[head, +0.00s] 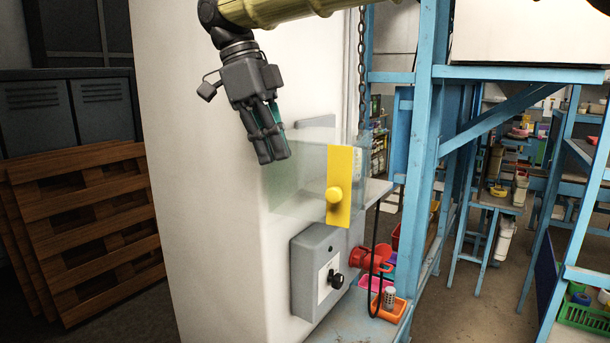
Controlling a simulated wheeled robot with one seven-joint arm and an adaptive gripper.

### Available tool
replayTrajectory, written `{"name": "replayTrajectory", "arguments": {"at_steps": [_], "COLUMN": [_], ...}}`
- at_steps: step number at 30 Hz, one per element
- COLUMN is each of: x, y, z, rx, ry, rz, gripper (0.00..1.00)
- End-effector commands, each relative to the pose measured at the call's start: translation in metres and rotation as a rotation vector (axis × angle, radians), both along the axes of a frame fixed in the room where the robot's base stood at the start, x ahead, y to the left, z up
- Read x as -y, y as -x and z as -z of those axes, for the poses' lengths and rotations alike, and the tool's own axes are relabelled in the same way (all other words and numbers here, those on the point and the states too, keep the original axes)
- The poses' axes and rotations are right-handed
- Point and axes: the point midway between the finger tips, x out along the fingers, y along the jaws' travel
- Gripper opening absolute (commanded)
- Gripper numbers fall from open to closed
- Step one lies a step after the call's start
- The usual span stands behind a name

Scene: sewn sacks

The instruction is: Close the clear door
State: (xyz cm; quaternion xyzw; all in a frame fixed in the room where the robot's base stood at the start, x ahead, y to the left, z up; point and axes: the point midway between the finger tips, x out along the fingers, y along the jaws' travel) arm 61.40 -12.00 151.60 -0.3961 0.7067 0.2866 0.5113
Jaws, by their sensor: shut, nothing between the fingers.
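The clear door (303,183) is a see-through pane at the front of the white block, near the middle of the head view. A yellow plate (342,165) with a round yellow knob (334,195) runs along its right edge. The pane seems to stand out from the white surface, but how far it is open is hard to tell. My gripper (272,156) points down at the pane's upper left, with its fingers together and nothing held. I cannot tell whether the fingertips touch the pane. The yellow plate and knob are clear of my gripper.
A grey control box (325,272) with a black knob sits below the door. Blue steel shelving (425,130) and a hanging chain (362,65) are close on the right. Coloured trays (388,307) lie on the ledge below. Wooden pallets (85,225) lean at left.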

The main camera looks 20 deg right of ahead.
Motion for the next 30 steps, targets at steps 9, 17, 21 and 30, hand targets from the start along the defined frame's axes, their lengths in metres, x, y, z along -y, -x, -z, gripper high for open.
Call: {"name": "replayTrajectory", "arguments": {"at_steps": [9, 17, 21, 30], "x": [0.014, 0.041, 0.046, 0.048], "y": [0.009, 0.025, 0.028, 0.029], "z": [0.048, 0.051, 0.053, 0.055], "rx": [-0.001, 0.002, 0.002, 0.002], "ry": [0.000, 0.000, 0.000, 0.000], "rz": [0.000, 0.000, -0.001, 0.000], "gripper": [0.00, 0.00, 0.00, 0.00]}}
